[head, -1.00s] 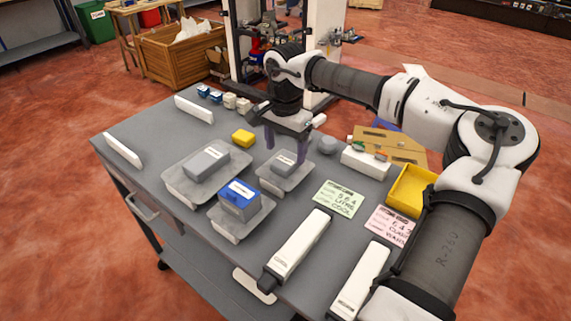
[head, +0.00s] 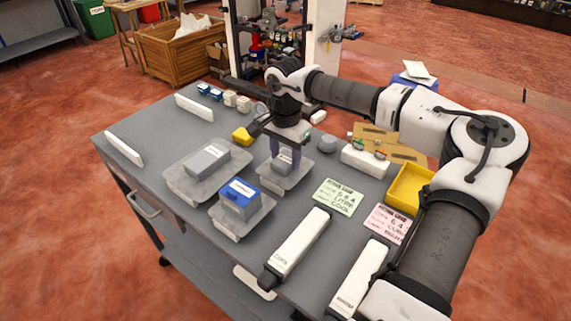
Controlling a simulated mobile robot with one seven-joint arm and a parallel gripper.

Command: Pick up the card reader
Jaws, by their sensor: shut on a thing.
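The card reader appears to be the small grey block (head: 281,168) in the grey tray (head: 293,186) at the middle of the bench; the picture shows no clear label on it. My gripper (head: 285,158) points down over this tray, its purple fingers shut on the grey block. The block is still at tray level, and I cannot tell whether it touches the tray floor. The fingers and wrist hide part of it.
A larger grey block (head: 207,160) and a blue-topped block (head: 239,196) sit in neighbouring trays. A yellow block (head: 241,136) lies behind. Green (head: 339,197) and pink cards, long white units (head: 299,243) and a yellow bin (head: 408,188) lie to the right.

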